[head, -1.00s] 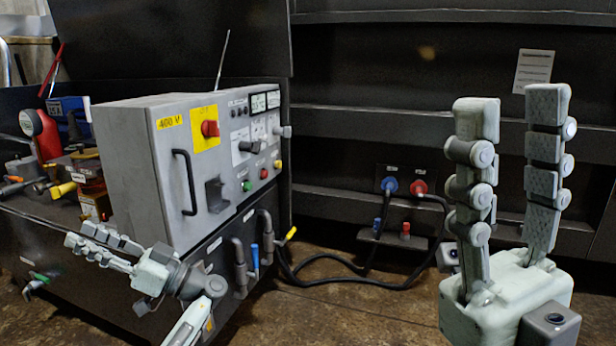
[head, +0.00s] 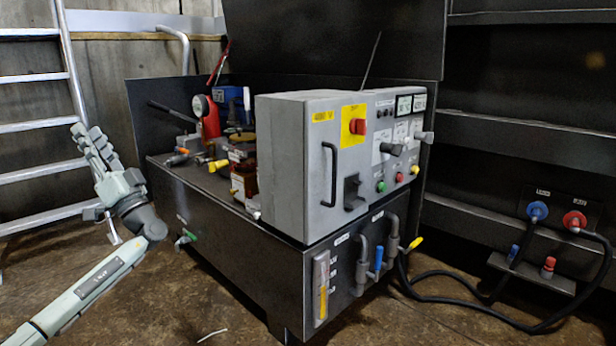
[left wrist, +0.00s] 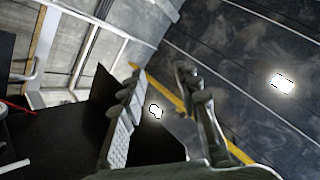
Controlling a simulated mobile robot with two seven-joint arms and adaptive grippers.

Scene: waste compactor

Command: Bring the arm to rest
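My left arm comes in from the lower left of the head view. Its gripper (head: 88,133) is raised with the fingers pointing up, left of the machine and in front of the ladder. In the left wrist view the two fingers of this gripper (left wrist: 162,75) stand apart with nothing between them, so it is open and empty. It looks clear of the machine. My right gripper is outside both current views.
A grey control box (head: 282,150) with a red switch stands on a dark machine base (head: 250,245). A ladder (head: 35,127) leans at the left. Black hoses (head: 470,317) run along the floor from blue and red couplings (head: 574,221) at the right. The floor at front centre is mostly clear.

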